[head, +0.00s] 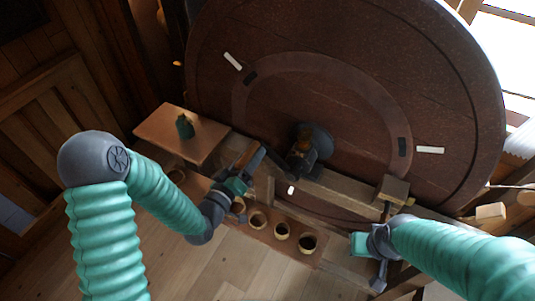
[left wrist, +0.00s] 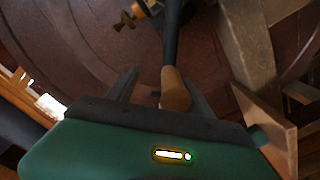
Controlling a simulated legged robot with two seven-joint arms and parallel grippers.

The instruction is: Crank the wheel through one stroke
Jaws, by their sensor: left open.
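The wheel (head: 345,85) is a large dark brown disc that fills the back of the head view, with white and dark marks near its rim. A dark and brass hub (head: 303,145) sits at its middle. My left gripper (head: 238,182) is in front of the wheel's lower left. In the left wrist view its two dark fingers (left wrist: 160,80) are open. A dark rod with a rounded tan wooden grip (left wrist: 176,92) shows between them; I cannot tell whether they touch it. My right gripper (head: 372,248) is low on the right, beside a wooden post; its jaws are unclear.
A small wooden table (head: 160,120) with a green object (head: 185,126) stands at the left. A wooden rack with several round holes (head: 270,225) lies below the wheel. A wooden beam (head: 340,193) crosses in front of the wheel. Plank floor is open at the bottom.

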